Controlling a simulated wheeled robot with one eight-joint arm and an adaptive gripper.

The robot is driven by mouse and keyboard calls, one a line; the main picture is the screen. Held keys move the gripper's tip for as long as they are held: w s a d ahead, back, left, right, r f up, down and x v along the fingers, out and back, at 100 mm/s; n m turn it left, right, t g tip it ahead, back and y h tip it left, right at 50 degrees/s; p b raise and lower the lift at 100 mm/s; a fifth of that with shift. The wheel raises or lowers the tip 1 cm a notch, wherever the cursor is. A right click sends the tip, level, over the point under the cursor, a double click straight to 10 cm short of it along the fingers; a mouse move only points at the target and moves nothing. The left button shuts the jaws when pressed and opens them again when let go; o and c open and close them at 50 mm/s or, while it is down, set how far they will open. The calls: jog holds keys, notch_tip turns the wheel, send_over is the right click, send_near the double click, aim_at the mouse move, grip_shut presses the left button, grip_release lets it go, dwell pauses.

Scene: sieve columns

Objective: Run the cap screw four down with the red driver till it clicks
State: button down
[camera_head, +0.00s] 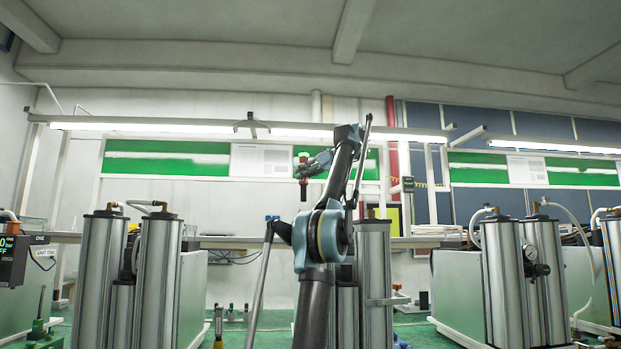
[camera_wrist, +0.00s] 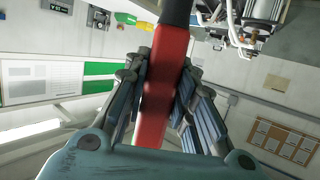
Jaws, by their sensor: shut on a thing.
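The red driver (camera_head: 303,187) hangs upright in my gripper (camera_head: 307,167), in the air left of my upper arm and above the benches in the head view. In the wrist view, the driver's red body (camera_wrist: 165,85) runs between the two fingers of my gripper (camera_wrist: 163,66), which are shut on it. The driver's tip shows no contact with anything. Cap screw four cannot be picked out in either view. A pair of silver columns (camera_head: 376,285) stands behind my arm and is partly hidden by it.
Silver column pairs stand at left (camera_head: 158,280) and right (camera_head: 545,270), with hoses on top. A gauge (camera_head: 541,269) sits on the right pair. A display box (camera_head: 12,258) is at far left. A red pipe (camera_head: 391,150) rises behind my arm. Air around the driver looks clear.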

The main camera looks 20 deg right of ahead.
aim_at(307, 183)
jog(key=shift+d+f, duration=0.1)
dwell(0.4)
jog(key=shift+f, duration=2.25)
jog(key=shift+s, duration=0.1)
jog(key=shift+f, duration=1.3)
dwell(2.3)
jog(key=shift+r, duration=0.1)
jog(key=shift+r, duration=2.45)
